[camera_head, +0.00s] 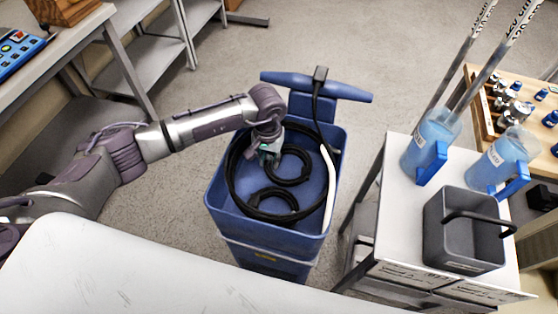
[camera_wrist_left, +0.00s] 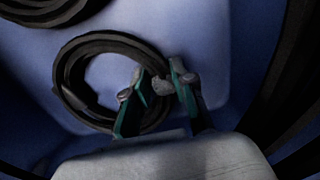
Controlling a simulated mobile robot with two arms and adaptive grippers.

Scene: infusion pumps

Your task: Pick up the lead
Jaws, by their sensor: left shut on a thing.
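A black coiled lead (camera_head: 295,180) lies in a blue bin on the floor in the head view. It also shows as a dark ring in the left wrist view (camera_wrist_left: 72,75). My left gripper (camera_head: 268,158) reaches down into the bin at the left side of this coil. In the left wrist view its green-edged fingers (camera_wrist_left: 160,88) are shut on the right side of the ring. The fingers hide part of the lead there. Whether the coil is lifted off the bin floor I cannot tell. My right gripper is not in view.
The blue bin (camera_head: 216,190) has a T-shaped handle (camera_head: 345,91). A second black coil (camera_head: 272,213), a large black cable loop and a white tube (camera_head: 329,190) lie inside. A white trolley (camera_head: 400,225) with blue jugs and a grey caddy (camera_head: 460,250) stands at the right.

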